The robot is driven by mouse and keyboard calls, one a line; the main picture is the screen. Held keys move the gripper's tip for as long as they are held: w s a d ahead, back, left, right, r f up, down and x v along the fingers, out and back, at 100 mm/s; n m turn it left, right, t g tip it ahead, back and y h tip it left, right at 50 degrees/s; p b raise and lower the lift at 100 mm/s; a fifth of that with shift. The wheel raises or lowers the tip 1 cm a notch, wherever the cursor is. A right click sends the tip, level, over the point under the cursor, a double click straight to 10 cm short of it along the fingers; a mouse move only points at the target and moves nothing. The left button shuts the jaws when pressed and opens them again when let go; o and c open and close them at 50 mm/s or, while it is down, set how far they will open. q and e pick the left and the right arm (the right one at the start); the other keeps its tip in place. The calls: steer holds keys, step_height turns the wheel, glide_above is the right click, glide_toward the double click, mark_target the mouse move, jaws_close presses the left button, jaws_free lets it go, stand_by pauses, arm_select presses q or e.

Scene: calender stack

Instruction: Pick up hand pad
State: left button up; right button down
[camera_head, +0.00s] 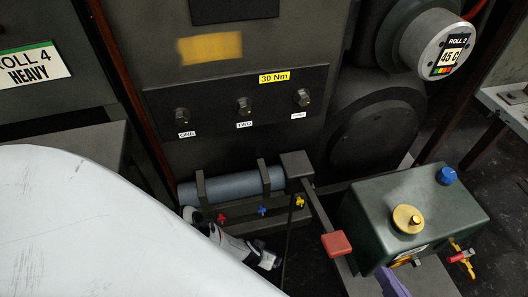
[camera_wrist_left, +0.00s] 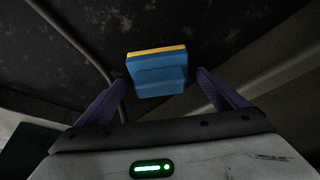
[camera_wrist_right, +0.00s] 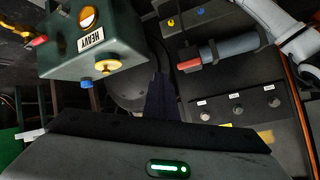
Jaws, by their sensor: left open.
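The hand pad (camera_wrist_left: 157,80), a blue block with a yellow edge, shows in the left wrist view against a dark surface. My left gripper (camera_wrist_left: 160,76) is open, with its two purple fingers to either side of the pad in the picture. I cannot tell how far beyond the fingertips the pad lies. I do not make out the pad in the head view. My right gripper (camera_wrist_right: 160,85) looks shut and empty, its purple fingers together. A purple finger of it shows at the bottom of the head view (camera_head: 392,283).
A green box with a brass knob (camera_head: 408,219) stands at the right, near a red square block (camera_head: 337,244) on a bar. A grey-blue cylinder (camera_head: 232,186) lies in a bracket below the knob panel (camera_head: 240,105). A large white surface fills the lower left.

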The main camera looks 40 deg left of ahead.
arm_select(q)
steer(key=shift+r, duration=0.1)
steer(key=shift+c, duration=0.4)
steer(key=c, duration=1.1)
steer(key=shift+r+p, duration=0.4)
steer(key=shift+p, duration=0.05)
steer(key=shift+r+p, duration=0.4)
step_height(320, 180, up, 7)
steer(key=p, duration=0.7)
steer(key=shift+r+p, duration=4.6)
steer(key=shift+r, duration=0.1)
arm_select(e)
steer(key=s+d+r+m+h, duration=0.1)
steer(key=s+d+h, duration=0.2)
steer(key=d, duration=0.5)
steer(key=shift+h, duration=0.6)
